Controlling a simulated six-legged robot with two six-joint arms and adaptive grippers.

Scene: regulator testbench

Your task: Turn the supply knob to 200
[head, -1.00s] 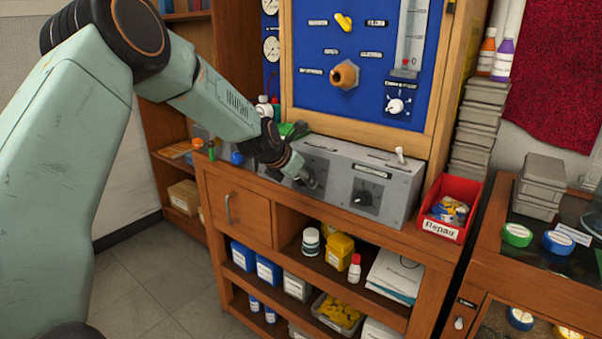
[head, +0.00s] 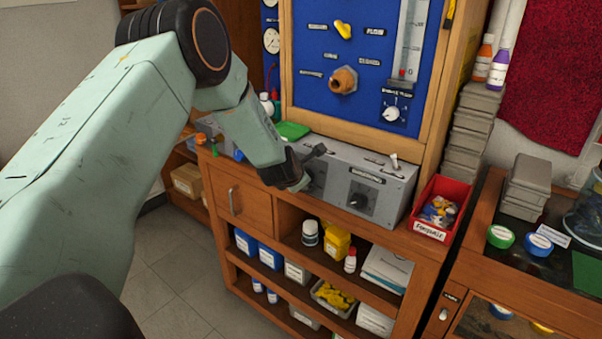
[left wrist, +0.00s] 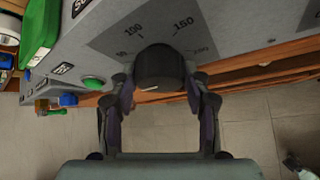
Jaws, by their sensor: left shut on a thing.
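The supply knob (left wrist: 160,68) is a dark round knob on the grey sloping panel (left wrist: 100,28) of the bench box. A printed scale behind it carries several numbers, with about 150 and 200 on its right side. A short white mark shows on the knob's face, low and left of centre; the value it points to cannot be told. My left gripper (left wrist: 162,82) is shut on the knob, one finger on each side. In the head view my left gripper (head: 300,183) is at the left part of the grey box (head: 385,188) and hides most of this knob.
A second dark knob (head: 359,201) sits to the right on the same box, with a toggle switch (head: 394,160) above. A red bin (head: 437,205) stands right of the box. A green object (head: 292,131) lies behind my gripper. Floor is clear at lower left.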

